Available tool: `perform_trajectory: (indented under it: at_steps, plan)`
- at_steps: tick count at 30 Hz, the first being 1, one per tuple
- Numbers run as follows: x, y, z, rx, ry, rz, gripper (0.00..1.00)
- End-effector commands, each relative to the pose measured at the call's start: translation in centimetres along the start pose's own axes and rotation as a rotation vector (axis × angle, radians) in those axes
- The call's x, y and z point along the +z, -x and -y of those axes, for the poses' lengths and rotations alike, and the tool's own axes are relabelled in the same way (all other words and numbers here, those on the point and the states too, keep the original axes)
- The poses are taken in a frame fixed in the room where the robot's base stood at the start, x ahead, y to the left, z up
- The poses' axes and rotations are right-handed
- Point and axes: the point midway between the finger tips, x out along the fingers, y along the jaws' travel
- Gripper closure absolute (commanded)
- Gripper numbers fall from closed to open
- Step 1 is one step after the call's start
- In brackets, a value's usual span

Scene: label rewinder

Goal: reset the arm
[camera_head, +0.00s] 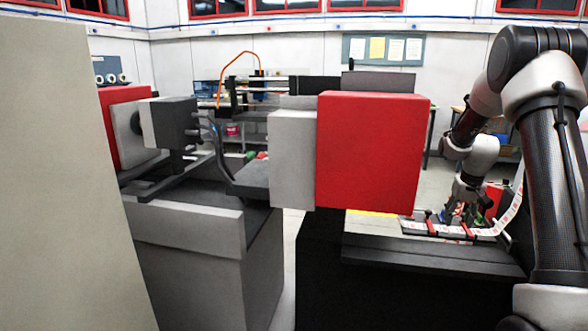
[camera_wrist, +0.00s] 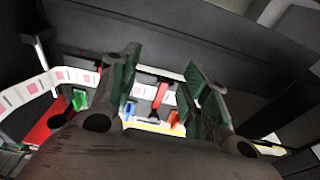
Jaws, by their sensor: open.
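My gripper (camera_wrist: 165,95) is open in the wrist view, its two green-padded fingers apart with nothing held between them. In the head view my gripper (camera_head: 455,212) is small, at the right, just above the label strip (camera_head: 484,232). The white label strip with pink marks also runs behind the fingers in the wrist view (camera_wrist: 60,77). My arm comes down along the right edge of the head view. Whether the fingertips touch the strip cannot be told.
A red box-shaped machine part (camera_head: 373,150) stands left of my arm. A grey machine base (camera_head: 205,260) and a beige panel (camera_head: 65,180) fill the left. A dark bench (camera_head: 420,262) lies under the strip. Small green and blue pieces show near the fingers.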

Motion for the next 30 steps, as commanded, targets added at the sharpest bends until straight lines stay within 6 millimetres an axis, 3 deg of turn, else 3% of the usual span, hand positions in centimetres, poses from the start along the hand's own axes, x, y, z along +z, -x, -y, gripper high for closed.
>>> perform_trajectory:
  at_steps: [5,11,20,24,30]
  plan:
    - [3.4,-0.4,0.1,-0.002,-0.006,0.075,0.54]
    - [8.4,2.7,0.8,-0.003,-0.004,0.146,0.54]
    - [16.7,10.8,2.9,-0.003,0.031,0.179,0.54]
    - [22.6,15.8,4.2,-0.005,0.065,0.16,0.54]
    - [30.7,20.9,5.4,-0.012,0.126,0.081,0.54]
